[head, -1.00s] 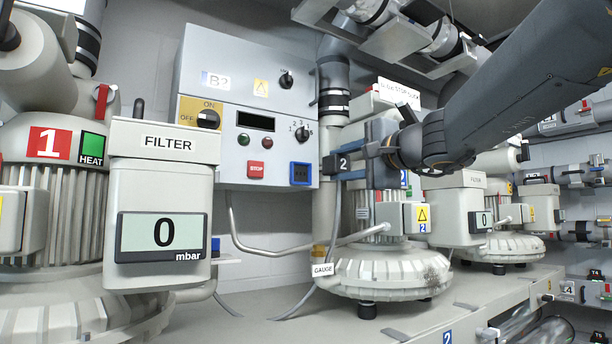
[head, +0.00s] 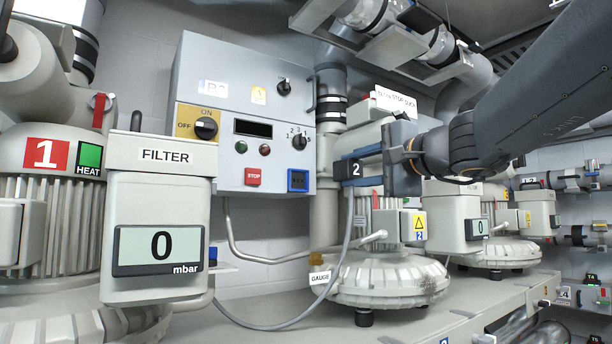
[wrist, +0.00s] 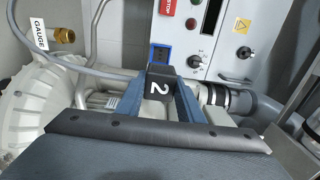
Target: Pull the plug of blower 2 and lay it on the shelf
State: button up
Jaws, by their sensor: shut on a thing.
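The black plug with a white 2 (head: 350,169) is held between the blue fingers of my gripper (head: 366,168). It is apart from the blue-framed socket (head: 298,181) on the panel, whose dark face shows. A grey cable (head: 338,262) hangs from the plug and loops down to the left. In the wrist view the plug (wrist: 159,88) sits between my fingers (wrist: 160,100), with the blue socket (wrist: 160,53) beyond it. Blower 2 (head: 390,281) stands below and behind my gripper, partly hidden by it. I cannot tell for sure which surface is the shelf.
The B2 control panel (head: 243,118) is left of my gripper. The filter box (head: 158,215) and blower 1 (head: 40,200) fill the left side. A GAUGE tag (head: 320,278) with a brass fitting is beside blower 2. The bench (head: 270,318) has bare room in front.

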aim_at(355, 169)
jog(key=shift+s+d+r+p, duration=0.1)
jog(key=shift+s+d+p, duration=0.1)
jog(key=shift+p, duration=0.3)
jog(key=shift+p+v, duration=1.95)
jog(key=shift+p, duration=1.4)
jog(key=shift+s+a, duration=0.1)
jog(key=shift+a, duration=0.05)
